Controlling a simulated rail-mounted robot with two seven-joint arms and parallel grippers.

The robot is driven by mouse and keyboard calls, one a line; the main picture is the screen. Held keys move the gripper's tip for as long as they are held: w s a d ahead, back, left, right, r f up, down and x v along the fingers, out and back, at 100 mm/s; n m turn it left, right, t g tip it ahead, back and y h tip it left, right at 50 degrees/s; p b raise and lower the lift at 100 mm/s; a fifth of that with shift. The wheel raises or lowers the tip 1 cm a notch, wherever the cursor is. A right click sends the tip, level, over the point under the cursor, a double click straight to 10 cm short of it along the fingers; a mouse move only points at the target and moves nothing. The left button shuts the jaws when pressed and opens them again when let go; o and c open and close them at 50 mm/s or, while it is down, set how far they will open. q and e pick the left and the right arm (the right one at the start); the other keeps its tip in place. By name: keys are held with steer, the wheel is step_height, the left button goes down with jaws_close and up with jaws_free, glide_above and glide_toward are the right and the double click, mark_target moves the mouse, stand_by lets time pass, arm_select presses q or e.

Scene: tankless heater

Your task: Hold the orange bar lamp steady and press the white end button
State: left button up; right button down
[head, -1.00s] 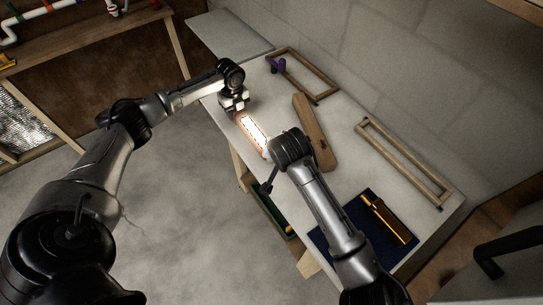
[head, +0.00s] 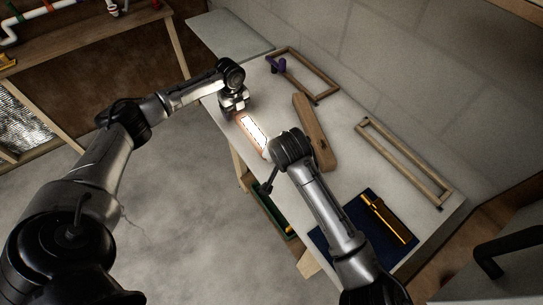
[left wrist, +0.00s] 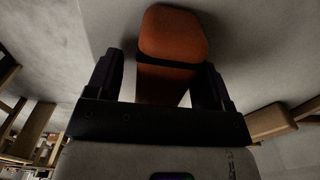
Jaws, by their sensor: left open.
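The orange bar lamp (head: 254,132) lies near the front edge of the workbench, its strip glowing white. My left gripper (head: 236,106) is at the lamp's far end. In the left wrist view the lamp's orange end (left wrist: 173,36) shows beyond the fingers, and its body runs between them. The fingers of my left gripper (left wrist: 159,76) stand open on either side, with a gap visible at the right. My right arm's wrist (head: 291,149) is by the lamp's near end. Its fingers are mostly hidden, and I cannot see the white end button.
A wooden board (head: 315,132) lies just behind the lamp on the workbench (head: 350,190). Two wooden frames (head: 405,160) (head: 318,79) lie near the wall. A dark blue mat (head: 379,243) with an orange-yellow tool (head: 387,219) is at the near right. A green tray (head: 272,213) is below the bench.

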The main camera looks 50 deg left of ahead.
arm_select(q)
step_height(320, 180, up, 12)
steer(key=shift+f, duration=0.1)
stand_by(0.4)
stand_by(0.6)
